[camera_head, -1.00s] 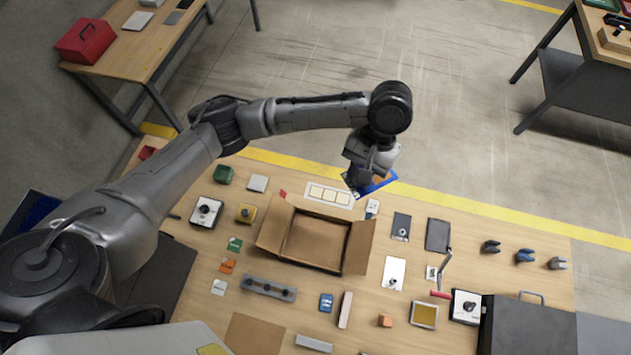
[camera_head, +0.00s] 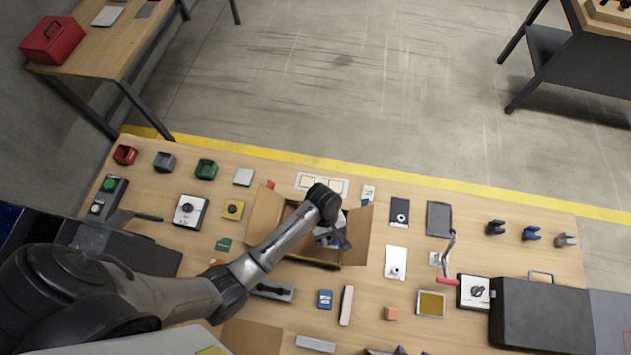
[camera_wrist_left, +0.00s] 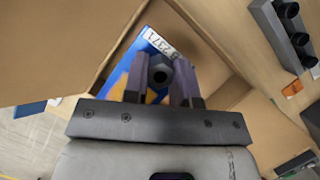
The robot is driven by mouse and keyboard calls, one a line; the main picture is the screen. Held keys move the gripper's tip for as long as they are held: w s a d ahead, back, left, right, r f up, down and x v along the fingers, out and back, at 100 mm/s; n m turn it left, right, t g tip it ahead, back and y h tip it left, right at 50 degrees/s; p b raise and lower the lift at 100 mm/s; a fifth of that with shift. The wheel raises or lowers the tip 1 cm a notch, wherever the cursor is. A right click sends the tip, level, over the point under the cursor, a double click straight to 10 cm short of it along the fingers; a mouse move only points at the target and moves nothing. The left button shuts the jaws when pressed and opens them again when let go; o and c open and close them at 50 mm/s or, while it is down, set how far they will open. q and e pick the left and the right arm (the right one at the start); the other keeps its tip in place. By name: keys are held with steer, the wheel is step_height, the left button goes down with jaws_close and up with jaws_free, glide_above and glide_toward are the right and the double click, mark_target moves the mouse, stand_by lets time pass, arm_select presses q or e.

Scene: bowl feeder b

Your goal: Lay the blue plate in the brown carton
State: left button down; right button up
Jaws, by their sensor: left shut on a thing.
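The open brown carton (camera_head: 264,213) stands on the wooden bench, with its flaps spread to the sides. My left gripper (camera_head: 329,238) is down at the carton's right half and shut on the blue plate (camera_wrist_left: 146,42). In the left wrist view the plate has a blue rim, a white label with figures and an orange patch. It lies within the carton walls (camera_wrist_left: 88,45), tilted in the picture. The gripper fingers (camera_wrist_left: 160,80) cover part of it, with a dark hexagonal knob showing between them. I cannot tell whether the plate touches the carton floor. My right gripper is not in view.
A grey bar with black knobs (camera_wrist_left: 282,32) lies close beside the carton, on its near side in the head view. A white card (camera_head: 396,262) and a dark pad (camera_head: 399,211) lie to the right. A white framed strip (camera_head: 321,184) lies behind the carton.

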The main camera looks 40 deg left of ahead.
mark_target(328, 249)
arm_select(q)
steer(key=shift+s+f+b, duration=0.15)
steer(key=shift+f+b, duration=0.45)
steer(key=shift+f, duration=4.2)
steer(key=shift+f, duration=0.3)
steer(key=c, duration=0.9)
jaws_free()
steer(key=shift+r, duration=0.1)
steer(key=shift+r, duration=0.2)
steer(key=p+v, duration=0.1)
steer(key=v, duration=0.9)
steer(key=shift+r, duration=0.25)
steer(key=shift+v, duration=0.8)
